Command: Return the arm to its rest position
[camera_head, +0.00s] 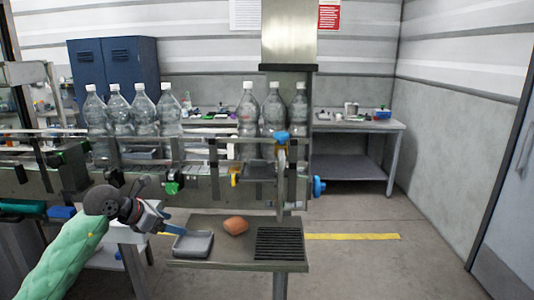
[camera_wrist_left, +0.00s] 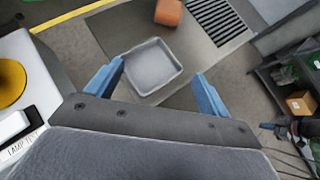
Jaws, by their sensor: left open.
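My left arm, with a green padded sleeve (camera_head: 68,258), comes in from the lower left. My left gripper (camera_head: 176,222) is open, its blue fingers empty, just left of the grey tray (camera_head: 193,244) in the head view. In the left wrist view the open fingers (camera_wrist_left: 160,74) spread either side of the same tray (camera_wrist_left: 153,66), which looks empty and lies beyond them. An orange-brown block (camera_head: 235,226) lies right of the tray on the small stand; it also shows in the left wrist view (camera_wrist_left: 168,12). My right gripper does not show.
The small stand (camera_head: 220,263) also carries a black grille (camera_head: 279,243). Behind it a conveyor (camera_head: 215,185) carries several clear bottles (camera_head: 247,115). A white-topped table (camera_head: 125,233) is beside my left arm. Floor to the right is clear (camera_head: 400,265).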

